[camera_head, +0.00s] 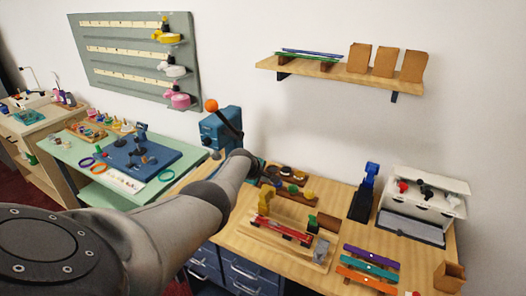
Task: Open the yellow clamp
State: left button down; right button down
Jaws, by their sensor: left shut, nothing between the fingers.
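A small upright yellow piece (264,200), which looks like the yellow clamp, stands on the wooden counter at the back end of a light wooden fixture (262,241). It is too small to tell whether its jaw is open or closed. A long red piece (284,231) lies on the fixture in front of it. My left arm reaches in from the lower left. My left gripper (262,170) is small and dark at the arm's far end, shut and empty, above and behind the yellow piece and apart from it. My right gripper is not in view.
A blue press (221,130) with an orange-knobbed lever stands behind my left arm. Wooden holders with dark round pieces (290,188) lie near the gripper. A blue upright tool (365,192) and a white box (420,200) stand right. Purple, teal and orange strips (371,256) lie front right.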

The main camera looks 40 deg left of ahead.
pick_arm(q)
notch_tip(320, 180, up, 5)
jog(key=p, duration=0.3)
notch_tip(320, 180, up, 6)
send_over(264, 192)
jog(key=shift+s+d+r+p, duration=0.1)
jog(key=shift+s+r+p, duration=0.1)
jog(key=shift+s+p, duration=0.25)
dwell(0.4)
